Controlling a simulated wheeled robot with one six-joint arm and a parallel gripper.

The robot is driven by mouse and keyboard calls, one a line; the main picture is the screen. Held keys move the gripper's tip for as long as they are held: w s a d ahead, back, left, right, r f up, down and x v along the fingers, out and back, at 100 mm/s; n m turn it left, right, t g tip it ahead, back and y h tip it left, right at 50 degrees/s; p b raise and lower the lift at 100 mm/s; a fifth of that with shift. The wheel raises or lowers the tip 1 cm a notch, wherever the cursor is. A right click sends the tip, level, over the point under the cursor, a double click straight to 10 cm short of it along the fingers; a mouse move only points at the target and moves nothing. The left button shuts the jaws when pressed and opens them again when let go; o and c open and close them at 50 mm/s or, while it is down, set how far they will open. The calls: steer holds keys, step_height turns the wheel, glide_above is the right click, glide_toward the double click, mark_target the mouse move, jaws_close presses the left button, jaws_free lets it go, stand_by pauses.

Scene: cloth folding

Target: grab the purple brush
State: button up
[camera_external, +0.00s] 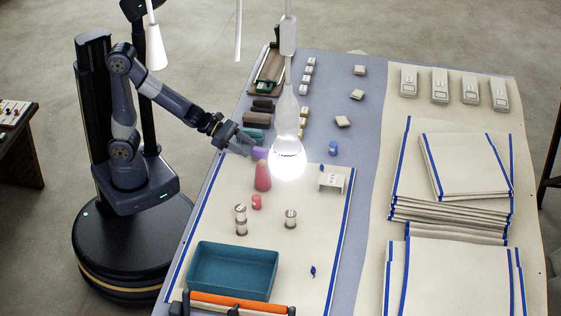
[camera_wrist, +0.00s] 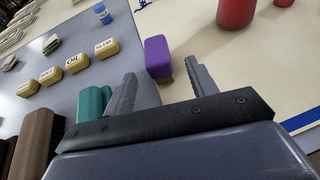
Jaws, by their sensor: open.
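The purple brush (camera_wrist: 158,58) is a small block in the wrist view, lying at the edge of the cream cloth. It shows between the fingers of my gripper (camera_wrist: 162,82), a little beyond their tips, and nothing is held. In the external view the purple brush (camera_external: 260,153) is partly hidden by the glare of the lamp. My gripper (camera_external: 249,145) is just left of it, with the fingers apart. Whether a finger touches the brush cannot be told.
A teal block (camera_wrist: 92,103) sits beside the left finger, with brown blocks (camera_wrist: 36,140) further left. A red bottle (camera_external: 263,177) stands close to the brush. A lit lamp (camera_external: 288,155) hangs over this spot. Several labelled tan blocks (camera_wrist: 76,63) lie nearby. A teal tray (camera_external: 232,270) is toward the front.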

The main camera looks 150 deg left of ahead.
mark_target(260, 154)
steer(key=shift+b+x, duration=0.4)
steer(key=shift+x, duration=2.6)
steer(key=shift+r, duration=0.1)
steer(key=shift+c, duration=0.5)
steer(key=c, duration=1)
steer(key=shift+o, duration=0.2)
